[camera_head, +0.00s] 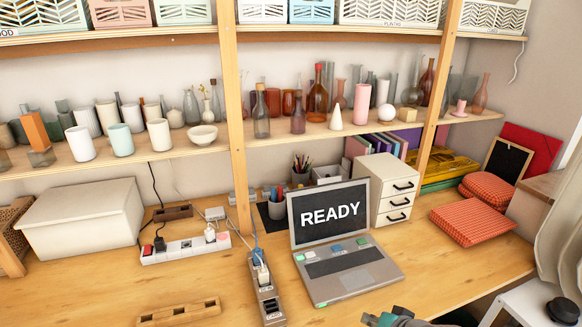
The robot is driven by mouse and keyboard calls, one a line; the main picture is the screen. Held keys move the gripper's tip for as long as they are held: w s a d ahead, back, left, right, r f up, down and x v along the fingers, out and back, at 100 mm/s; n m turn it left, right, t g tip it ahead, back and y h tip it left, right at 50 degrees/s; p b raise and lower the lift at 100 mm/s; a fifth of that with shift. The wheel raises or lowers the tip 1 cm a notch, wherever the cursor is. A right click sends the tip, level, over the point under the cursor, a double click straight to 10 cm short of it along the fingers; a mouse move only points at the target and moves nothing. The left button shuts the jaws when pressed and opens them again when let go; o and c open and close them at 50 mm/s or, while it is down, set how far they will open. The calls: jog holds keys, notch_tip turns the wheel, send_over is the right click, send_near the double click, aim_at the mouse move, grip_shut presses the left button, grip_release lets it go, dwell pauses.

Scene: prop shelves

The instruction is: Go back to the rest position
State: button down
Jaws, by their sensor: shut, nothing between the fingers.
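My gripper (375,319) shows only in part, at the bottom edge right of centre, in front of the desk's front edge. It is shut with nothing held; most of it and of my arm is cut off by the frame. It is apart from the open laptop (345,277), which stands behind it and to the left, with READY on its screen.
Power strips (186,247) with plugs and cables lie left of the laptop. A white box (82,215), a drawer unit (384,190) and red cushions (472,222) stand on the desk (440,275). Shelves above hold many vases and bottles. Bare desk lies right of the laptop.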

jog(key=s+f+t+h, duration=0.15)
jog(key=s+f, duration=0.35)
jog(key=s, duration=0.5)
jog(key=s+f+t+h, duration=0.1)
jog(key=s+f+t, duration=0.1)
jog(key=s+f, duration=0.6)
jog(key=s+r+n+t, duration=0.1)
jog(key=s+r, duration=0.3)
jog(key=s, duration=0.4)
jog(key=s+r+n, duration=0.2)
jog(key=s+r, duration=0.2)
jog(key=s, duration=0.4)
jog(key=s+r+n+t+h, duration=0.1)
jog(key=s+r, duration=0.3)
jog(key=s, duration=0.3)
jog(key=shift+s+r+t, duration=0.25)
jog(key=shift+s+t, duration=0.1)
jog(key=shift+s, duration=0.05)
jog(key=shift+a, duration=0.1)
